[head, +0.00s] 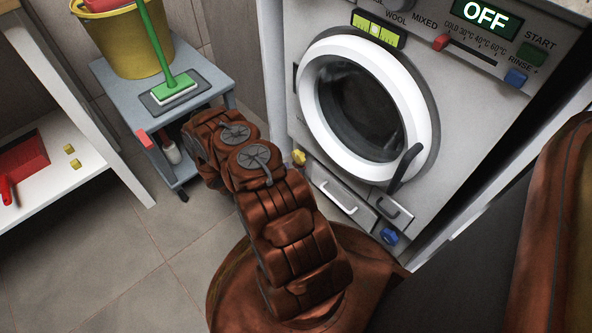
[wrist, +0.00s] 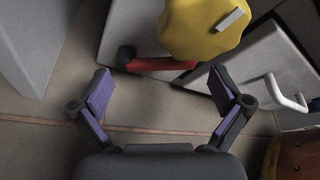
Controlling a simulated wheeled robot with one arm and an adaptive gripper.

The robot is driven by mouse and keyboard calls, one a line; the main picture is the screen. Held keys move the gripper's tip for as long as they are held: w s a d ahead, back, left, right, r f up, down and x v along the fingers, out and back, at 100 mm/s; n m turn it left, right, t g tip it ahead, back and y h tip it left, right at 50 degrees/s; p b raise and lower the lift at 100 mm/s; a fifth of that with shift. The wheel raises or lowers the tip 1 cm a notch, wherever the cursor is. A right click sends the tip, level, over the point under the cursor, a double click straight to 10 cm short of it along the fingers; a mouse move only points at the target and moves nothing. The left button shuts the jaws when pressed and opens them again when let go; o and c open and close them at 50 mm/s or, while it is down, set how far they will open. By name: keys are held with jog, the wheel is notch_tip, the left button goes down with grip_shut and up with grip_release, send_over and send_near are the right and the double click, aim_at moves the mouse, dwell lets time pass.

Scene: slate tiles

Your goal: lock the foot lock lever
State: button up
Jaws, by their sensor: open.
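A red lever (wrist: 160,64) with a black rounded end at its left lies low beside the washing machine's front in the wrist view. It sits just below a yellow scalloped knob (wrist: 204,28) bearing a grey bar; this looks like the foot lock lever. My gripper (wrist: 160,76) is open, with purple-padded fingers apart. The lever lies ahead of the fingertips, roughly between them in the picture; no contact shows. In the head view the yellow knob (head: 298,157) is at the machine's lower left; my arm hides the gripper, and I cannot make out the lever.
The washing machine (head: 300,100) has its round door closed. A drawer with a white handle (head: 335,197) and a blue knob (head: 389,236) are low on its front. A blue-grey trolley (head: 218,77) with a yellow bucket (head: 135,45) stands left. Floor tiles (head: 110,240) are clear at front left.

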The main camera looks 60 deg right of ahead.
jog(key=shift+s+d+f, duration=0.2)
jog(key=shift+s+d, duration=0.05)
jog(key=shift+d, duration=0.25)
